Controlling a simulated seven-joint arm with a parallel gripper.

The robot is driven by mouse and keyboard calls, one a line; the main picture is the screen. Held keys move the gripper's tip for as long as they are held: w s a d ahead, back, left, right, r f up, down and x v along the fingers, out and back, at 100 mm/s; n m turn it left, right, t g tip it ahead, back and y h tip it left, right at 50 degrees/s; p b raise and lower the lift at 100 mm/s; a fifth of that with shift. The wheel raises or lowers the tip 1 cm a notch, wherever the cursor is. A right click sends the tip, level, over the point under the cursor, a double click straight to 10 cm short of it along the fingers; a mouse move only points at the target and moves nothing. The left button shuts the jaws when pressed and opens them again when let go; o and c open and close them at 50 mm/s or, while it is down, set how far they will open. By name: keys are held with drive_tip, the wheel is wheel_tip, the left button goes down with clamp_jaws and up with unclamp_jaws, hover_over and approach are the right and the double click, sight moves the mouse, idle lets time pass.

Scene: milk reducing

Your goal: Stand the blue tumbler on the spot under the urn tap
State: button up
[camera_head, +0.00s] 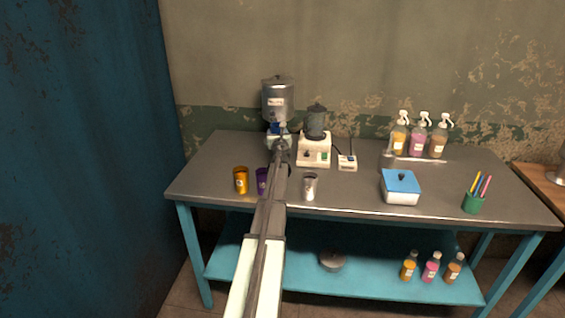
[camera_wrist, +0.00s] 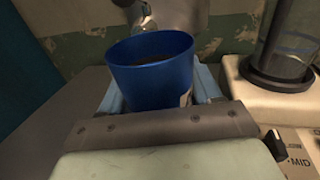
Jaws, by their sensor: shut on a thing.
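The silver urn (camera_head: 278,97) stands at the back left of the table, and its lower part shows at the top of the wrist view (camera_wrist: 180,14). The blue tumbler (camera_wrist: 152,72) is upright between the fingers of my gripper (camera_wrist: 160,108), which is shut on it. In the wrist view the tumbler is just in front of the urn and below its tap area. In the head view the tumbler shows only as a small blue patch (camera_head: 275,127) below the urn. The spot under the tap and the tumbler's base are hidden.
A white blender base with a dark jug (camera_head: 316,122) stands close to the right of the urn. An orange cup (camera_head: 241,180), a purple cup (camera_head: 262,181) and a silver cup (camera_head: 310,187) stand near the front. A blue-lidded box (camera_head: 401,186) is farther right.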

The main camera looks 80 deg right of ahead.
drive_tip(key=shift+m+g, duration=0.3)
drive_tip(key=shift+g, duration=0.2)
drive_tip(key=shift+s+d+f, duration=0.2)
drive_tip(key=shift+s+f, duration=0.15)
drive_tip(key=shift+f, duration=1.05)
drive_tip(key=shift+s+d+f, duration=0.2)
drive_tip(key=shift+s+f, duration=0.1)
drive_tip(key=shift+f, duration=1.1)
drive_tip(key=shift+s+d+f, duration=0.2)
drive_tip(key=shift+s+f, duration=0.15)
drive_tip(key=shift+f, duration=1.05)
drive_tip(key=shift+f, duration=0.15)
drive_tip(key=o, duration=1.2)
drive_tip(key=shift+r, duration=0.2)
drive_tip(key=a, duration=0.4)
drive_tip(key=s+a, duration=0.1)
drive_tip(key=a, duration=0.3)
drive_tip(key=s+a, duration=0.1)
drive_tip(key=a, duration=0.3)
drive_tip(key=shift+s, duration=0.15)
drive_tip(key=shift+d, duration=0.1)
